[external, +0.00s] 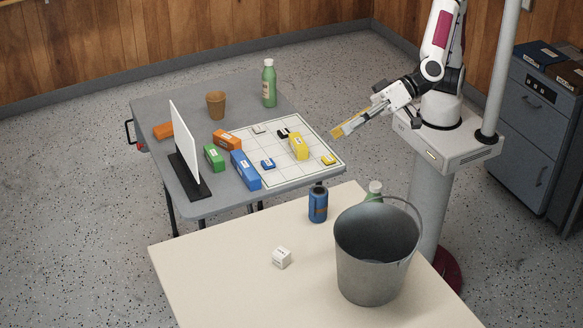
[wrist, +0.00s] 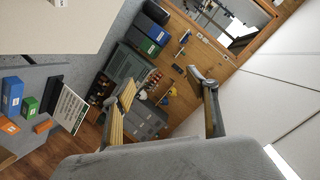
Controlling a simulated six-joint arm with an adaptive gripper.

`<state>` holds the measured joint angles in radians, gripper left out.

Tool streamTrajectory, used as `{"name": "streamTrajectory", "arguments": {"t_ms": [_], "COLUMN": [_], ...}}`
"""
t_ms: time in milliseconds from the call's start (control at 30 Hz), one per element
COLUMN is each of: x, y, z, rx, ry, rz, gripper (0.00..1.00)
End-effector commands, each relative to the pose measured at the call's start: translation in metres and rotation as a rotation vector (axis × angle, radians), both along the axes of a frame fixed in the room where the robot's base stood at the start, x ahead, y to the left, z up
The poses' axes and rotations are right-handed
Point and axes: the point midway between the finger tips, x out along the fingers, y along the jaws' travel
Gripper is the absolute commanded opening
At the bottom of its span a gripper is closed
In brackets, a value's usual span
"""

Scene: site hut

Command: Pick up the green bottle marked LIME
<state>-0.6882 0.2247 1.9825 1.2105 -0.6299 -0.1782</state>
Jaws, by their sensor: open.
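A green bottle (external: 269,84) with a pale label stands upright at the back of the grey table; the label's text is too small to read. A second green bottle (external: 375,188) with a pale cap stands behind the metal bucket on the cream table, and its lower part is hidden. My gripper (external: 336,133) is open and empty in the air beyond the right edge of the grey table, apart from both bottles. Its two fingers also show spread in the wrist view (wrist: 163,82), with nothing between them. Neither bottle can be made out there.
The grey table (external: 228,97) carries a brown cup (external: 216,105), a gridded board (external: 268,183), several coloured blocks and an upright white panel (external: 186,150).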

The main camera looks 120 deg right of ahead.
Motion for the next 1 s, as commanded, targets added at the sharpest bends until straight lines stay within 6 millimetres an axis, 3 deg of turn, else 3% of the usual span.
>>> {"name": "streamTrajectory", "arguments": {"t_ms": [233, 467, 667, 1000], "x": [-0.001, -0.019, -0.048, -0.119], "y": [0.017, 0.025, 0.029, 0.032], "z": [-0.042, -0.085, -0.121, -0.178], "rx": [-0.026, -0.084, -0.16, -0.346], "ry": [0.01, 0.024, 0.037, 0.052], "rz": [-0.154, -0.306, -0.438, -0.649], "gripper": [0.58, 0.58, 0.58, 0.58]}}
